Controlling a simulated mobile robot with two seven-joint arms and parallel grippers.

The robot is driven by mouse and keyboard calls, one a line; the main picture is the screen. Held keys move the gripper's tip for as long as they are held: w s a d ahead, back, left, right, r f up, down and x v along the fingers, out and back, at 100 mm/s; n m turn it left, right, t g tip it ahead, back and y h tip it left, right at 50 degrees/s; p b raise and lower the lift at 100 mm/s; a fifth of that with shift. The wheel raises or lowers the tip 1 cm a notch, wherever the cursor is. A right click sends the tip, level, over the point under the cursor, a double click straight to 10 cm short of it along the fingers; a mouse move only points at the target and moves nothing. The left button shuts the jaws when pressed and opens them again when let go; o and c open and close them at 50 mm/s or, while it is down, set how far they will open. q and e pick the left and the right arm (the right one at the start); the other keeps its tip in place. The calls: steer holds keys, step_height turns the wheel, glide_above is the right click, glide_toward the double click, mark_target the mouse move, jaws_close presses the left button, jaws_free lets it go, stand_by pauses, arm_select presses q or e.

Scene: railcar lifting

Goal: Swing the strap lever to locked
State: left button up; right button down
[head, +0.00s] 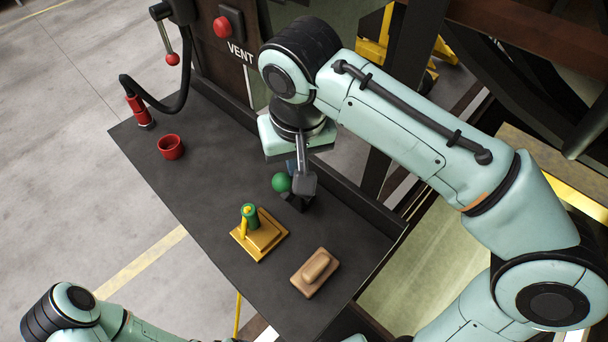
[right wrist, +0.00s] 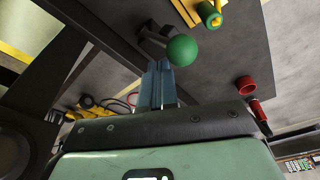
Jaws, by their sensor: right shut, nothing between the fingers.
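The green ball (head: 281,182), which looks like the strap lever's knob, is beside a dark bracket (head: 298,203) on the dark bench. It also shows in the right wrist view (right wrist: 182,51), with the dark bracket (right wrist: 152,34) just to its left. My right gripper (head: 291,166) is shut and empty, pointing down close to the ball. In the right wrist view its blue-grey fingers (right wrist: 157,72) end beside the ball; I cannot tell whether they touch it. A grey bar hides part of the fingers and bracket in the head view. My left gripper is out of view.
On the bench (head: 205,185) are a yellow base with a green-topped post (head: 250,216), a wooden block with a grip (head: 317,270) and a red cup (head: 170,147). A red-ended hose (head: 138,108) stands at the far left corner. A VENT panel (head: 226,42) rises behind.

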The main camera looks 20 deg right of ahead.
mark_target(275, 187)
steer(key=shift+s+a+f, duration=0.1)
steer(key=shift+s+a, duration=0.15)
steer(key=shift+a, duration=0.35)
steer(key=shift+s+a+f, duration=0.2)
steer(key=shift+a, duration=0.15)
steer(key=shift+s+a+f, duration=0.15)
steer(key=shift+a, duration=0.2)
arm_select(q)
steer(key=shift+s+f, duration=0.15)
arm_select(e)
steer(key=shift+s+a+f, duration=0.3)
steer(key=shift+a+f, duration=0.15)
steer(key=shift+a, duration=0.35)
steer(key=shift+a+f, duration=0.15)
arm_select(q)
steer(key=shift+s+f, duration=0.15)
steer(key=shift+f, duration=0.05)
arm_select(e)
steer(key=shift+s+a+f, duration=0.3)
steer(key=shift+a+f, duration=0.1)
steer(key=shift+a, duration=0.2)
arm_select(q)
steer(key=shift+b, duration=0.3)
arm_select(e)
steer(key=shift+a+f, duration=0.1)
steer(key=shift+f, duration=0.05)
